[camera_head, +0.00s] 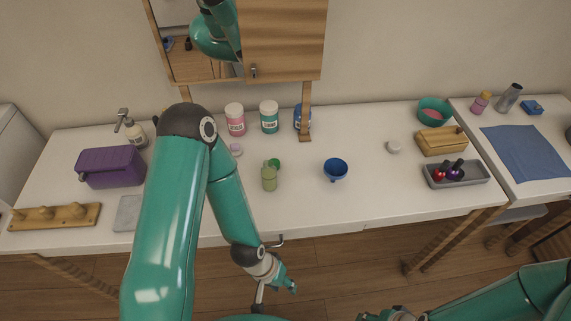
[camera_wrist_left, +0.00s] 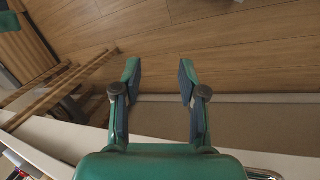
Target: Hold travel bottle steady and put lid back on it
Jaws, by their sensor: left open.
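A small olive-green bottle (camera_head: 269,178), which looks like the travel bottle, stands upright near the front middle of the white counter. A darker green round piece (camera_head: 275,163), probably the lid, is just behind it to the right; I cannot tell whether they touch. My left gripper (camera_head: 287,284) hangs in front of the counter, over the floor, clear of the bottle. In the left wrist view my left gripper (camera_wrist_left: 159,68) is open and empty. Part of my right gripper (camera_head: 382,315) shows at the bottom edge, and its jaws are not clear.
A blue funnel-like cup (camera_head: 335,170) stands right of the bottle, and a pink round piece (camera_head: 236,150) lies behind left. Jars (camera_head: 235,120) line the wall. A purple box (camera_head: 111,167) is at left, a grey tray (camera_head: 455,175) at right.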

